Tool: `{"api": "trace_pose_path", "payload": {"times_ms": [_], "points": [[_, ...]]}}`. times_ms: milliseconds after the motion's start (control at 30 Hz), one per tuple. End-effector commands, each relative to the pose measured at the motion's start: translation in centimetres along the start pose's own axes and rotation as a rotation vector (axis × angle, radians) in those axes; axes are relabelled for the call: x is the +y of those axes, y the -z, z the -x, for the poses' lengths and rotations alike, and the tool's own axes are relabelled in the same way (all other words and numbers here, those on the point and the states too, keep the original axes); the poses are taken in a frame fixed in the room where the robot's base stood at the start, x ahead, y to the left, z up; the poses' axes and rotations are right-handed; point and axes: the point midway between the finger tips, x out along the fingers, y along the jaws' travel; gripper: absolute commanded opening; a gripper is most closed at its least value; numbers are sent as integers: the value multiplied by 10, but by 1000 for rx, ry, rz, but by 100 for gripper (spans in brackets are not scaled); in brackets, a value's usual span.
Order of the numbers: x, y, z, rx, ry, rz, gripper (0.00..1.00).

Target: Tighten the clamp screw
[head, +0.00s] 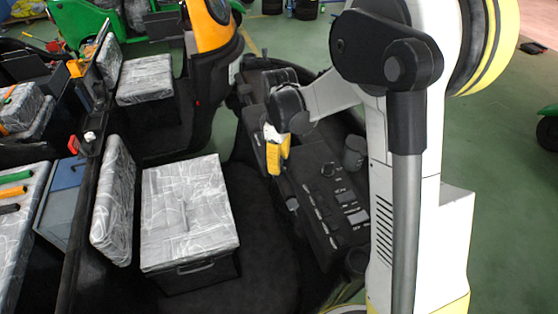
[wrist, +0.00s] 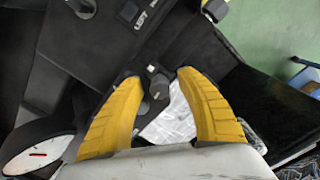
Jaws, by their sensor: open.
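My gripper (wrist: 158,78) is open, with its two yellow curved fingers spread apart in the wrist view. A small dark knob (wrist: 160,90) on a short dark mount lies in the gap between the fingertips; it may be the clamp screw. I see no finger closed on it, and cannot tell whether one touches it. In the head view my gripper (head: 277,158) hangs at the inner edge of the black console (head: 325,190). The knob cannot be made out there, and the gripper and arm hide part of that edge.
A wrapped grey seat (head: 190,205) stands left of the console. A dark cylinder (head: 354,155) and several switches rise from the console top. Green floor lies beyond.

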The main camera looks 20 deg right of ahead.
Motion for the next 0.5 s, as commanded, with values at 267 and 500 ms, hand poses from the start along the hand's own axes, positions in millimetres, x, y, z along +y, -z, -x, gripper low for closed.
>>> {"api": "trace_pose_path", "payload": {"times_ms": [267,500], "points": [[0,0,0,0,0,0,0],[0,0,0,0,0,-15,0]]}}
